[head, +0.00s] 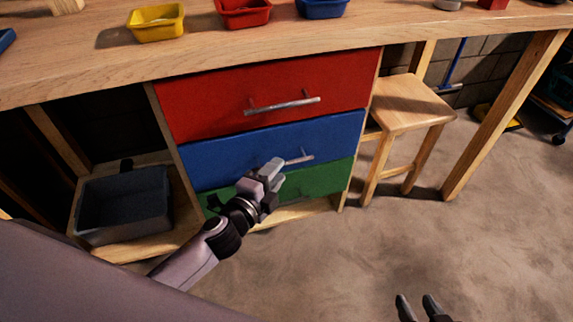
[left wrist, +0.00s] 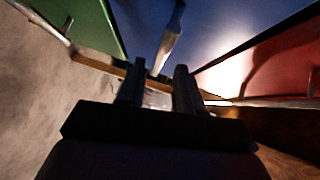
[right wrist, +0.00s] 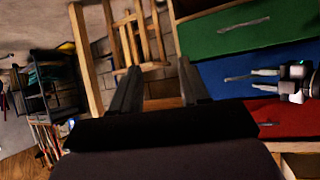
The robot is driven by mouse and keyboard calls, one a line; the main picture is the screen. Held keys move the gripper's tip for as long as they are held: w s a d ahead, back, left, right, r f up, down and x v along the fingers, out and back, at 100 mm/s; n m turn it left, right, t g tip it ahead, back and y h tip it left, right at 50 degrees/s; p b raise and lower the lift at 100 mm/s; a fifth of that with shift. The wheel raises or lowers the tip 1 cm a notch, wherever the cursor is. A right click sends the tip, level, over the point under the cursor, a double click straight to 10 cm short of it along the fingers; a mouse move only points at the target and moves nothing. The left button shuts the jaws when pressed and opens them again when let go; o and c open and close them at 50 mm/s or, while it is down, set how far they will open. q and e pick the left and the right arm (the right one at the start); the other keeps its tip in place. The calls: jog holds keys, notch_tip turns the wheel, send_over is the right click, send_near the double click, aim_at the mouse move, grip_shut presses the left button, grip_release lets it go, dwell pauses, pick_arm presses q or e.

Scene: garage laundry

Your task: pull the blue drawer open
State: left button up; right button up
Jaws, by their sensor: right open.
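The blue drawer (head: 225,155) is the middle of three drawer fronts under the workbench and looks flush with the others. Its metal bar handle (head: 298,159) shows just beyond the fingertips of my left gripper (head: 272,174). In the left wrist view the handle (left wrist: 168,50) points in toward the gap between the two parted fingers (left wrist: 157,82); I cannot tell whether they touch it. The right wrist view also shows the blue drawer (right wrist: 230,75) with the left fingers in front of it. My right gripper (head: 417,302) is open and empty above the floor.
The red drawer (head: 210,100) is above and the green drawer (head: 335,177) below. A grey bin (head: 125,205) sits on a low shelf at the left. A wooden stool (head: 405,103) stands right of the drawers. The concrete floor (head: 330,255) in front is clear.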

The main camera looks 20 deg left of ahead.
pick_arm(q)
jog(key=shift+b+x, duration=0.35)
jog(key=shift+x, duration=1.95)
jog(key=shift+c, duration=0.3)
grip_shut()
